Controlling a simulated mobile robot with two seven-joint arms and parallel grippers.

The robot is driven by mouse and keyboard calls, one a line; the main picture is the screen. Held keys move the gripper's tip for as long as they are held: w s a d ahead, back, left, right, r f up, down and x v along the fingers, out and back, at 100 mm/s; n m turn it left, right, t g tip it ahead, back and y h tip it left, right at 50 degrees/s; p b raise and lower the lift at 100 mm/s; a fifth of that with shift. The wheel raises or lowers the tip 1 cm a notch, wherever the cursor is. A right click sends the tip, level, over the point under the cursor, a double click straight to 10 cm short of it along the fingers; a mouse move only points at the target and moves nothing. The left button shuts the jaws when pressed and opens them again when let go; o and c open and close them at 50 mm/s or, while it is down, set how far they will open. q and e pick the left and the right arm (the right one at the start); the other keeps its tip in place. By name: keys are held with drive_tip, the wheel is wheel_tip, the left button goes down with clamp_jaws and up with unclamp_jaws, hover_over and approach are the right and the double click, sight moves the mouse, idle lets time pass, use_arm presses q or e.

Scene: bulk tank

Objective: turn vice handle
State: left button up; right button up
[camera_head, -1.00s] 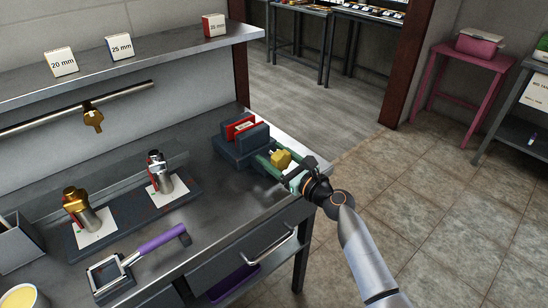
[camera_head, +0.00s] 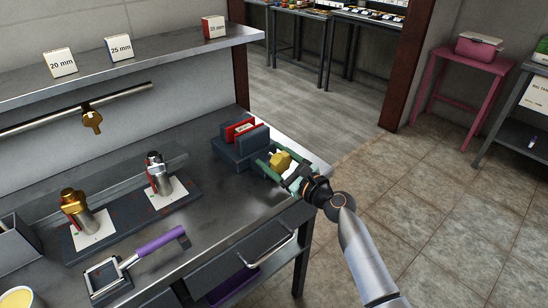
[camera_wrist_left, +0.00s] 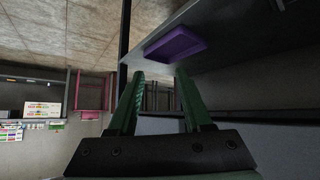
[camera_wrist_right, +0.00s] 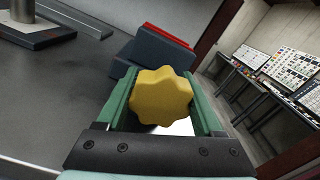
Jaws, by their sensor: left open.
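The vice (camera_head: 238,150) is dark blue-grey and sits at the right end of the workbench, with a red block (camera_head: 240,131) between its jaws. Its handle is a yellow lobed knob (camera_head: 280,161) on the near side. My right gripper (camera_head: 279,168) has its green fingers on both sides of this knob. In the right wrist view the knob (camera_wrist_right: 161,96) fills the gap between the fingers, which look shut on it. My left gripper (camera_wrist_left: 160,78) is open and empty in the left wrist view, beside the bench; it is not seen in the head view.
Two upright metal tools (camera_head: 158,174) stand on a dark tray on the bench. A purple-handled tool (camera_head: 153,244) lies near the front edge. A drawer handle (camera_head: 270,250) sticks out below. Labelled boxes (camera_head: 119,48) stand on the shelf.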

drive_tip(key=o, duration=0.4)
drive_tip(key=shift+c, duration=0.2)
drive_tip(key=p+v, duration=0.1)
drive_tip(key=v, duration=1.1)
drive_tip(key=shift+s+d+p, duration=0.15)
drive_tip(key=shift+s+p, duration=0.1)
drive_tip(key=shift+p, duration=0.05)
